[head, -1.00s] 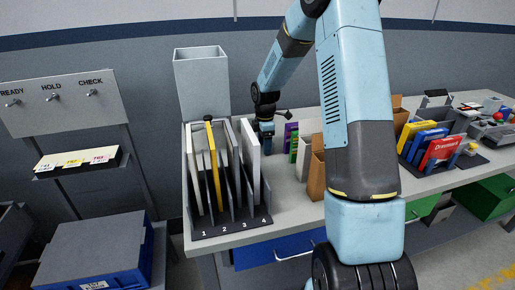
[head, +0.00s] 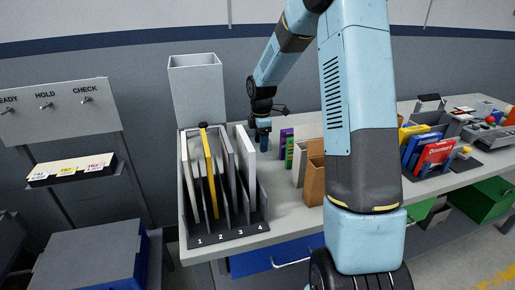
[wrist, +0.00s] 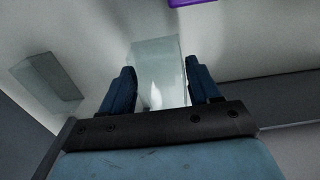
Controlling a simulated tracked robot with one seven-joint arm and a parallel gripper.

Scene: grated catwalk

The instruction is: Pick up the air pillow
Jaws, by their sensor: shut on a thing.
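The air pillow (wrist: 158,68) is a pale, see-through block in the wrist view. It lies between the two dark blue fingers of my gripper (wrist: 160,88), which is shut on it. In the head view my gripper (head: 264,136) points down low over the bench, just right of the slotted rack. The pillow is too small or hidden to make out there. I cannot tell whether it touches the bench.
The slotted rack (head: 226,233), numbered 1 to 4, holds upright panels left of my gripper. A tall grey bin (head: 196,90) stands behind it. Brown paper bags (head: 315,180) and a purple item (head: 286,136) stand to the right. Coloured boxes (head: 425,150) stand further right.

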